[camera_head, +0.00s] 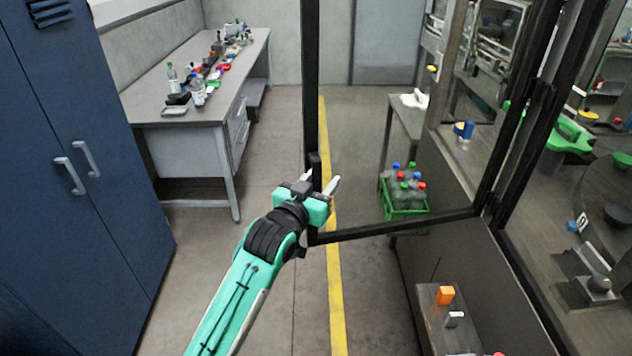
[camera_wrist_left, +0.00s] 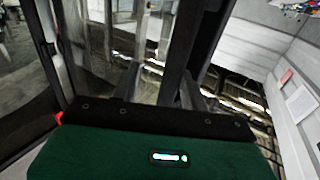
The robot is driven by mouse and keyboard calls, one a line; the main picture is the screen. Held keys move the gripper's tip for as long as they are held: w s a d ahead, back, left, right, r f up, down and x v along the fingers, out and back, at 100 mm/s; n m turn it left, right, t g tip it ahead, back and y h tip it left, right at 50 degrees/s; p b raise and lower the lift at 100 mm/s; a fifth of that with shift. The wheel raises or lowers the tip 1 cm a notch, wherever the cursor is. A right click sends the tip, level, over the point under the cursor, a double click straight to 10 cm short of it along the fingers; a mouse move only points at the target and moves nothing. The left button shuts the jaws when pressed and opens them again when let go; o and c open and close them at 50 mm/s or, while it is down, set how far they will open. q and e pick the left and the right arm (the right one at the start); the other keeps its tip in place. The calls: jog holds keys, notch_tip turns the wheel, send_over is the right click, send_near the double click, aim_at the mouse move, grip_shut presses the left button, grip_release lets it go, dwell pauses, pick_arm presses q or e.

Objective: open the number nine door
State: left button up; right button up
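A black-framed clear door (camera_head: 400,228) stands swung out from the machine, hinged at its right side. Its free upright edge (camera_head: 311,80) is at the left, with a dark handle (camera_head: 316,170) low on it. My left gripper (camera_head: 322,182) is at this handle, its fingers apart. In the left wrist view, my left gripper (camera_wrist_left: 170,88) has a dark upright (camera_wrist_left: 180,50) between its spread fingers, with a gap on the left side. I cannot tell whether a finger touches it. My right gripper is not in view.
A blue cabinet (camera_head: 100,230) stands at the left. A bench (camera_head: 190,110) with bottles is behind it. A green crate of bottles (camera_head: 405,209) shows through the door. The floor around the yellow line (camera_head: 335,290) is clear.

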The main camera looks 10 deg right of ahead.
pick_arm(q)
jog(key=shift+a+f, duration=0.1)
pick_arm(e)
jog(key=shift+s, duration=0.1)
pick_arm(q)
jog(key=shift+s+a, duration=0.1)
jog(key=shift+a, duration=0.1)
jog(key=b+v, duration=0.2)
jog(key=v, duration=0.1)
jog(key=shift+s+a+f, duration=0.2)
jog(key=shift+a, duration=0.1)
jog(key=b+v, duration=0.2)
jog(key=v, duration=0.7)
jog(key=shift+s+r+b, duration=0.2)
jog(key=shift+s+b, duration=0.15)
jog(key=shift+b, duration=0.05)
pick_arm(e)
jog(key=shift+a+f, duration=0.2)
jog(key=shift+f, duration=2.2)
pick_arm(q)
jog(key=shift+a, duration=0.1)
